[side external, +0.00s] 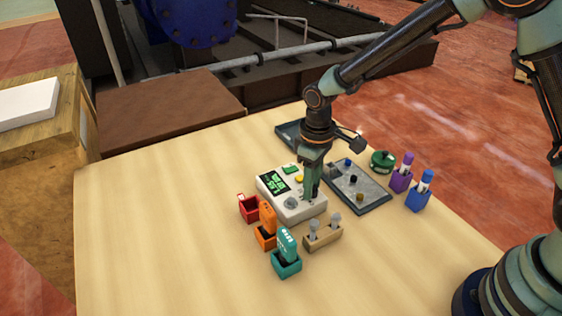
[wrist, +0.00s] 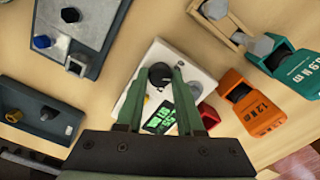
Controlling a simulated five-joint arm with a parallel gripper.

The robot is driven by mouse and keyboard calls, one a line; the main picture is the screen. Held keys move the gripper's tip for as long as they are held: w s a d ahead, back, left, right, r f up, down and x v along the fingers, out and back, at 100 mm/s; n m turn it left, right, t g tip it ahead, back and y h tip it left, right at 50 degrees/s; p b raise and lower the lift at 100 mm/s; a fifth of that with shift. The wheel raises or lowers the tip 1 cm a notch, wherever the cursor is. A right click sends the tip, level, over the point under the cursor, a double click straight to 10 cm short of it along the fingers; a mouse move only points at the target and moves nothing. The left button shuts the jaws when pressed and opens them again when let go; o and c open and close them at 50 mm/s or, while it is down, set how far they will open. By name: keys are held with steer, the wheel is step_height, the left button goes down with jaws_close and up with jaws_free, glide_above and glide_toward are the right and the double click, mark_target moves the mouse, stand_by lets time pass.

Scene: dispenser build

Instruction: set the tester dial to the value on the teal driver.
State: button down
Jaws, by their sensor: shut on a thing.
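The tester (side external: 272,210) is a pale box with a dark screen showing green text, too small to read surely. Its black dial (wrist: 159,75) sits between my fingertips in the wrist view. My gripper (wrist: 161,72) points down over the tester and is shut on the dial; it also shows in the side view (side external: 311,194). The teal driver (side external: 287,242) stands in a teal holder (side external: 287,264) at the table's front. In the wrist view the teal driver (wrist: 298,75) is cut by the right edge; its white marking appears to read 0.9 N m.
An orange driver (wrist: 258,112), marked about 1.2, and a red holder (side external: 249,208) stand beside the tester. A wooden block (side external: 323,238) holds grey-headed pieces. A grey plate (side external: 372,196) with knobs lies right of the tester, near purple (side external: 401,181) and blue (side external: 417,201) holders. The table's left is clear.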

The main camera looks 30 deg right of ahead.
steer(key=m, duration=0.5)
steer(key=shift+m, duration=0.3)
stand_by(0.4)
steer(key=c, duration=0.5)
jaws_free()
steer(key=shift+c, duration=0.2)
step_height(320, 180, up, 12)
steer(key=shift+r, duration=0.1)
